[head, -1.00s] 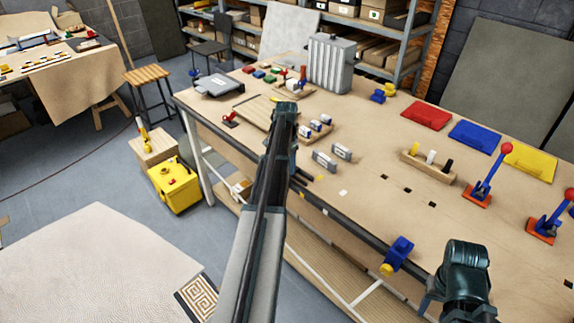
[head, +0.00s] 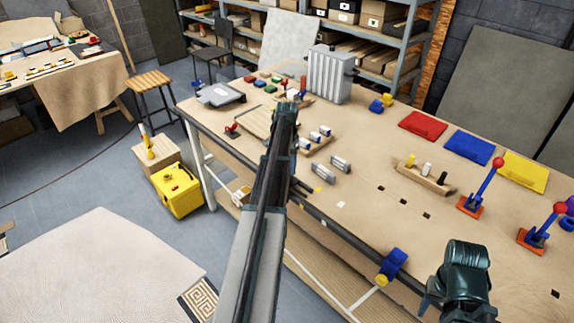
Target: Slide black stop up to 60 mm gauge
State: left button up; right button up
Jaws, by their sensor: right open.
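A wooden rail (head: 425,176) on the bench carries a yellow, a white and a black peg (head: 443,178). I cannot tell whether the black peg is the black stop. Two small grey blocks (head: 322,174) with pale labels lie left of it, but no 60 mm marking is readable. My left arm reaches up through the middle of the head view; its gripper is hidden behind the arm. My right gripper (head: 431,300) is at the lower right, off the bench's front edge. It is open, mostly hidden by its wrist, and apart from the rail and blocks.
The bench (head: 370,215) also bears a red, a blue and a yellow panel (head: 523,172) and red-knobbed levers (head: 480,187). A blue and yellow fixture (head: 392,264) sits at its front edge. A yellow box (head: 178,190) stands on the floor at left.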

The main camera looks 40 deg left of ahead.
pick_arm(q)
notch_tip(320, 180, up, 8)
jog(key=p, duration=0.6)
jog(key=shift+f, duration=0.2)
pick_arm(e)
notch_tip(320, 180, up, 8)
jog(key=shift+f, duration=0.25)
pick_arm(q)
jog(key=s+d+f+m+b, duration=0.15)
jog(key=d+f+b, duration=0.25)
jog(key=d, duration=1.1)
jog(key=s+d+f+b, duration=0.2)
jog(key=d+f+b, duration=0.25)
jog(key=d, duration=1.05)
jog(key=s+d+f+b, duration=0.3)
jog(key=s+d, duration=0.4)
jog(key=d, duration=0.2)
jog(key=s+d+f+m+y+b, duration=0.1)
jog(key=s+d+f+b, duration=0.2)
jog(key=s+d, duration=0.4)
jog(key=d, duration=0.3)
jog(key=shift+f+b, duration=0.3)
jog(key=shift+f, duration=0.1)
pick_arm(e)
notch_tip(320, 180, down, 15)
jog(key=shift+f, duration=0.2)
